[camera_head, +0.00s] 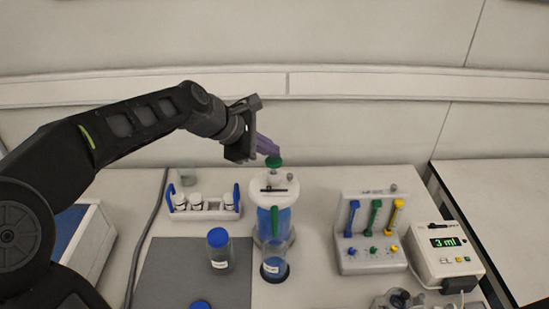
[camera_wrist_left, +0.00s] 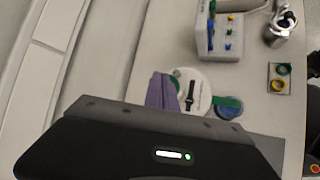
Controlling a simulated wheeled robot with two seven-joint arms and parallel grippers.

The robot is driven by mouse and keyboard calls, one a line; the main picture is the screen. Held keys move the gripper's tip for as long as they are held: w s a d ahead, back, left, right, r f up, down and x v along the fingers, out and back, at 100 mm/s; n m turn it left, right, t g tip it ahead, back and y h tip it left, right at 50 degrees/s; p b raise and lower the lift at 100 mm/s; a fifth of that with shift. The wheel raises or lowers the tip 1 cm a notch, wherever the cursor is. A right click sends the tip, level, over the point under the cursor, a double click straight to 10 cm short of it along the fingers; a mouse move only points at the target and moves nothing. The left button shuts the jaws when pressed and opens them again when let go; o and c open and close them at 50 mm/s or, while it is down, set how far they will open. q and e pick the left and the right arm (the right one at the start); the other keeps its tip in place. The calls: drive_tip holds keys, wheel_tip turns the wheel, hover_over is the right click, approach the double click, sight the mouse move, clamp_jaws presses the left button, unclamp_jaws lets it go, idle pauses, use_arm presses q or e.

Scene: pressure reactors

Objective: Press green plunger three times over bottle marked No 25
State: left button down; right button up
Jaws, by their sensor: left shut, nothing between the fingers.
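A blue reactor vessel (camera_head: 264,221) with a white lid stands at the middle of the bench. The green plunger (camera_head: 273,162) rises from its lid; in the left wrist view the plunger (camera_wrist_left: 176,74) is partly hidden by my fingers. A small open bottle (camera_head: 274,268) with blue liquid stands under the green spout (camera_head: 275,223); its marking is not readable. My left gripper (camera_head: 268,147) is shut and empty, its purple fingertips right at the plunger's top; I cannot tell whether they touch. The purple fingers also show in the left wrist view (camera_wrist_left: 161,91). My right gripper is out of view.
A blue-capped bottle (camera_head: 219,252) stands on the grey mat (camera_head: 165,270). A rack (camera_head: 203,212) of white-capped vials is behind it. To the right are a panel with coloured levers (camera_head: 371,258) and a meter (camera_head: 444,262) reading 3 ml.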

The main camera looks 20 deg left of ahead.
sight(270, 161)
use_arm(q)
drive_tip(key=shift+r+p, duration=2.9)
drive_tip(key=shift+r, duration=0.1)
